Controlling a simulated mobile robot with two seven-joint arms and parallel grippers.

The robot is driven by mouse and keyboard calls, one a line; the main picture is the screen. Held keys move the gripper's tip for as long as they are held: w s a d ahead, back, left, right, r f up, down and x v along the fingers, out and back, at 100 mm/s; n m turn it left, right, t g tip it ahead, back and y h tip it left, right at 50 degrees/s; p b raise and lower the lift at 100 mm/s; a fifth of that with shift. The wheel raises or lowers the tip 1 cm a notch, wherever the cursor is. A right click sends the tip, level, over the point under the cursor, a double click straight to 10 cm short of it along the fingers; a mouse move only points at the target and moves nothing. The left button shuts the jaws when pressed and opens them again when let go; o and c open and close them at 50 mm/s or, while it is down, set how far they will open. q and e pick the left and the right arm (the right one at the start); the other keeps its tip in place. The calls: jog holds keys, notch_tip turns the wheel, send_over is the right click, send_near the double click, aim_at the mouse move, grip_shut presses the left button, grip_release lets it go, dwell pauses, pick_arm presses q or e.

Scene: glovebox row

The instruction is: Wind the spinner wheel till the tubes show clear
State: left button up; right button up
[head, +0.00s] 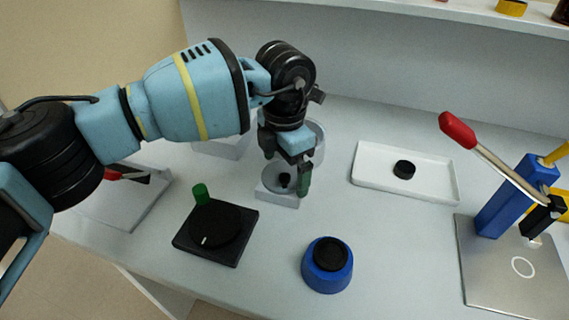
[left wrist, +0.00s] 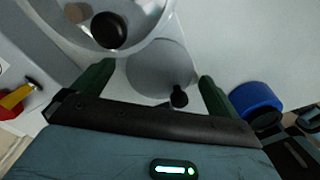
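The spinner stands at the middle of the bench. Its grey wheel (head: 271,176) with a small black knob (head: 285,180) sits on a white base (head: 283,198). A clear round bowl (head: 318,140) stands behind, partly hidden by my gripper. In the left wrist view the bowl (left wrist: 145,42) holds a black hub and brownish shapes, probably tubes; how clear they are I cannot tell. My left gripper (head: 289,170) is over the wheel, fingers pointing down. In the left wrist view its green fingers are apart, with the wheel (left wrist: 158,68) and knob (left wrist: 179,96) between them. My right gripper is not in view.
A black box (head: 216,232) with a dial and green handle stands front left. A blue pot (head: 327,266) with black top is in front. A white tray (head: 405,176) holds a black cap. A red-handled press (head: 505,205) stands right. Bare bench lies between them.

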pick_arm(q)
notch_tip(320, 180, up, 8)
jog(key=shift+f, duration=0.15)
dwell(0.6)
